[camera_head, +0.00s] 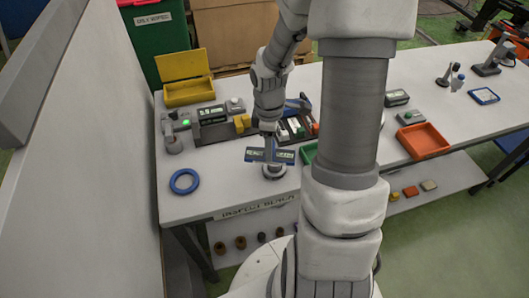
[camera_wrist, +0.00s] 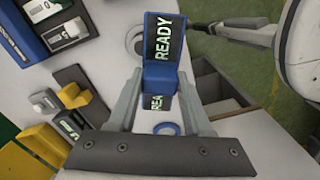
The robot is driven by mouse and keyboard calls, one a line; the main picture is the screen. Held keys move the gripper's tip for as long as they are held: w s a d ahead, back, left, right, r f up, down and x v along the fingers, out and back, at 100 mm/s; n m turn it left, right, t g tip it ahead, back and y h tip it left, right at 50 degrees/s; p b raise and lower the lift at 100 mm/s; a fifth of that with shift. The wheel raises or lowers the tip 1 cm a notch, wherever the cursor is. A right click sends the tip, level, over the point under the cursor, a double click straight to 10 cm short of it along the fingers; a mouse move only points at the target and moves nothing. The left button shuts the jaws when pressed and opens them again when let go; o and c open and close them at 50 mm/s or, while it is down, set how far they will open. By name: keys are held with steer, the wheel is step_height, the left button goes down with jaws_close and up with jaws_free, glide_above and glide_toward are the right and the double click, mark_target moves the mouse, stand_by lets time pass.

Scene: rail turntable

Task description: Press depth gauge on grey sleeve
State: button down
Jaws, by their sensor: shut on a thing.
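My gripper (camera_head: 268,138) is shut on a blue depth gauge (camera_head: 256,155), above the front part of the white bench. In the wrist view my gripper (camera_wrist: 160,88) has one finger on each side of the gauge (camera_wrist: 150,70), whose dark displays read READY. A grey sleeve (camera_head: 273,175), round and ring-like, stands on the bench just below the gauge in the head view. A grey round part (camera_wrist: 131,40) shows beside the gauge in the wrist view, partly hidden by it. I cannot tell whether gauge and sleeve touch.
A blue ring (camera_head: 184,181) lies left of the sleeve. A yellow open bin (camera_head: 188,98), a device with a green light (camera_head: 173,143) and a dark tray of instruments (camera_head: 212,133) stand behind. An orange tray (camera_head: 424,140) is at right. Bare bench lies around the ring.

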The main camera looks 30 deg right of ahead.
steer(key=m, duration=0.1)
steer(key=w+d+m+b, duration=0.1)
steer(key=shift+d+m, duration=0.25)
steer(key=shift+m, duration=0.15)
steer(key=shift+w+d+f+m+b, duration=0.2)
steer(key=shift+f+m+b, duration=0.25)
steer(key=shift+f+b, duration=0.4)
steer(key=shift+w+d+f+m+b, duration=0.15)
steer(key=shift+d+f+m+b, duration=0.2)
steer(key=shift+f+b, duration=0.55)
steer(key=shift+w+d+f+m+b, duration=0.15)
steer(key=shift+f+m+b, duration=0.45)
steer(key=shift+b, duration=0.4)
steer(key=shift+f+b, duration=0.45)
steer(key=shift+f, duration=0.2)
step_height(320, 180, up, 7)
steer(key=p, duration=0.5)
stand_by(0.4)
